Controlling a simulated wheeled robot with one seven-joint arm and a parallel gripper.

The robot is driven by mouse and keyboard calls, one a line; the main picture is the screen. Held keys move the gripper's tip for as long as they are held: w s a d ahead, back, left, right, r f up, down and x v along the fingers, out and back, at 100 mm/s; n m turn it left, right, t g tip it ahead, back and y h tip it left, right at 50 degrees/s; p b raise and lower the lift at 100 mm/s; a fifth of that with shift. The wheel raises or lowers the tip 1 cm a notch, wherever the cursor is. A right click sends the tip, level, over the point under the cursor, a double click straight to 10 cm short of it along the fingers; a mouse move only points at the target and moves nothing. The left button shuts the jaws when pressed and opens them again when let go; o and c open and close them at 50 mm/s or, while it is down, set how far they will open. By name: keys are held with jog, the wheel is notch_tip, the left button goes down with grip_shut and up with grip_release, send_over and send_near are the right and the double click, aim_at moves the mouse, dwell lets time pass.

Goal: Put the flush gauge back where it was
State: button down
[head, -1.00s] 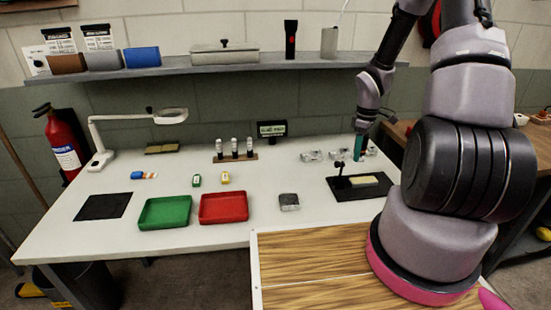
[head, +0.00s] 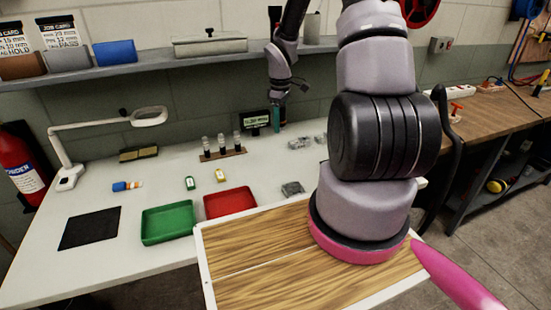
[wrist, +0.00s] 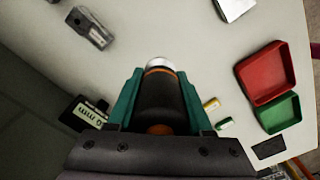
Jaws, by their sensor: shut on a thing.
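My gripper (head: 277,119) is at the back of the white table, above its surface and beside the small display (head: 256,121). In the wrist view its teal fingers (wrist: 165,105) are shut around the flush gauge, a dark cylinder (wrist: 160,95) with a silver end and an orange spot. In the head view the gauge is too small to make out between the fingers. The display also shows in the wrist view (wrist: 88,115), left of the fingers, with a "0 mm" reading.
A wooden rack (head: 223,154) with three small bottles stands left of my gripper. Clear parts (head: 300,142) lie to its right. Green (head: 167,222) and red (head: 230,203) trays and a black mat (head: 90,230) lie nearer the front. A shelf (head: 150,68) runs above the table.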

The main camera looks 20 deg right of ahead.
aim_at(280, 163)
notch_tip(280, 163, down, 14)
jog(key=shift+r, duration=0.15)
dwell(0.4)
jog(key=shift+c, duration=1.5)
grip_release()
